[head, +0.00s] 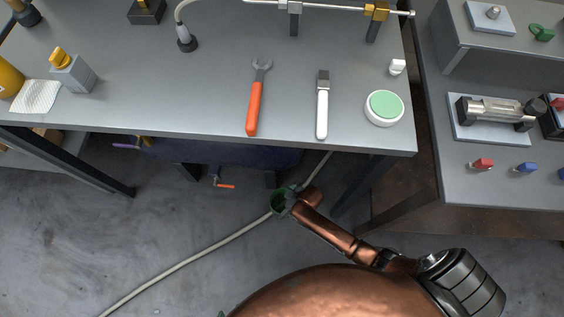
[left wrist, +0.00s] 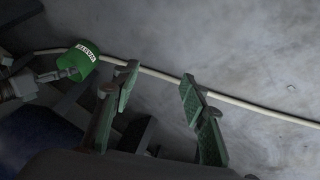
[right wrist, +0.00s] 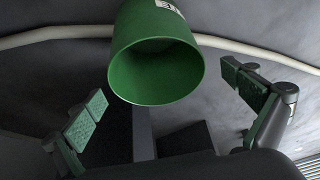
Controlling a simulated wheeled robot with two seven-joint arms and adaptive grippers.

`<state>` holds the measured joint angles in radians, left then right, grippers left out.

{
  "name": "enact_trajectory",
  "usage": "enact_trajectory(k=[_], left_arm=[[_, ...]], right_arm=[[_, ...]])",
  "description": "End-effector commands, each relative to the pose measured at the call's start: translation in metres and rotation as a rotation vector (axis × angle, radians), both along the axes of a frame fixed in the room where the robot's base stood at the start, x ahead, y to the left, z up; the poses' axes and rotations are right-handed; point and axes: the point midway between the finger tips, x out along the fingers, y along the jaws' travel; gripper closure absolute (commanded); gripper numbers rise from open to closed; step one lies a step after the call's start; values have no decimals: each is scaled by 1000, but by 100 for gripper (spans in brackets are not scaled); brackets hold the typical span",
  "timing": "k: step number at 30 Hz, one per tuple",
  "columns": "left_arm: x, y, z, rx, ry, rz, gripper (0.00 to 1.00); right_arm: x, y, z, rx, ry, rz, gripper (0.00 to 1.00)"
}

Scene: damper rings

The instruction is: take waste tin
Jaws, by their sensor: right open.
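The waste tin (right wrist: 155,75) is a green cylinder with a white label. In the right wrist view its dark open mouth faces the camera, ahead of and between the spread fingers of my right gripper (right wrist: 163,88), which is open and empty. In the head view the tin (head: 281,203) shows small near the floor hose, with my copper arm reaching it from the lower right. In the left wrist view the tin (left wrist: 84,60) lies at the upper left, label visible. My left gripper (left wrist: 158,77) is open and empty, apart from it. I cannot make out my left gripper in the head view.
A pale hose (head: 200,251) runs along the floor past the tin. The grey table (head: 200,105) overhangs just behind it, bearing an orange-handled wrench (head: 254,105), a white-handled tool (head: 322,110) and a round green-topped pad (head: 384,107). A side bench (head: 500,190) stands at right. Floor at left is mostly clear.

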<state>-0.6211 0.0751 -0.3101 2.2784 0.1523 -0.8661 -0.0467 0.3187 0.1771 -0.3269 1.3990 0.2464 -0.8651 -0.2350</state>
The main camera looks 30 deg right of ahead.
Motion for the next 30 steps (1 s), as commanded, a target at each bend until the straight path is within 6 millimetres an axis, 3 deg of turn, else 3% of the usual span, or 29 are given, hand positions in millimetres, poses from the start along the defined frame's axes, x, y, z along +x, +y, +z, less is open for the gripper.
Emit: enact_trajectory(k=[9, 17, 30], left_arm=[[7, -2, -23, -6, -71, 13, 60], [12, -2, -33, -7, -121, 20, 60], [7, 10, -80, 18, -296, 4, 60]], right_arm=[[9, -1, -26, -34, 22, 8, 0], [13, 2, -33, -33, 19, 7, 0], [21, 9, -68, -33, 23, 7, 0]])
